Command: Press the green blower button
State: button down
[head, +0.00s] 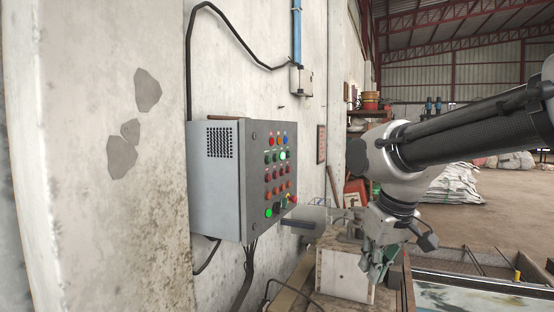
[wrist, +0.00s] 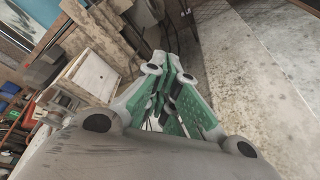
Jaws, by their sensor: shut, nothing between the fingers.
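A grey control box (head: 215,180) is mounted on the concrete wall in the head view. Its front panel carries several rows of red, green, blue and orange buttons. A bright green button (head: 282,155) looks lit in the upper part, and another green button (head: 268,212) sits near the bottom. I cannot read which one is the blower button. My gripper (head: 372,280) hangs low to the right of the box, pointing down and clear of the panel. In the wrist view my gripper (wrist: 172,62) has its green fingers together with nothing between them. The button panel is not clearly visible in the wrist view.
A pale wooden box (head: 340,274) stands below and right of the panel, close to my gripper; it also shows in the wrist view (wrist: 92,75). Black cables (head: 248,270) hang under the control box. White sacks (head: 455,184) lie farther back. Space directly before the panel looks open.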

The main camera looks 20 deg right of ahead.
aim_at(276, 157)
jog(key=w+d+r+t+h, duration=0.1)
jog(key=w+d, duration=0.4)
jog(key=w, duration=0.4)
jog(key=w+d+n+t+h, duration=0.1)
jog(key=w+d+h, duration=0.1)
jog(key=w+d, duration=0.6)
jog(key=w+d+r+t+h, duration=0.1)
jog(key=w+d+t, duration=0.15)
jog(key=w, duration=0.85)
jog(key=w+a+r+n+t+y, duration=0.2)
jog(key=w+a+r+t, duration=0.1)
jog(key=w+r, duration=0.3)
jog(key=w+a+r+n+t+y, duration=0.2)
jog(key=w+a+r+n+t, duration=0.1)
jog(key=w+r, duration=0.3)
jog(key=shift+w+a+r+y, duration=0.15)
jog(key=shift+w+r+y, duration=0.2)
jog(key=shift+w, duration=0.5)
jog(key=shift+f, duration=0.1)
jog(key=w+a, duration=0.6)
jog(key=shift+w+a, duration=0.15)
jog(key=shift+a, duration=0.05)
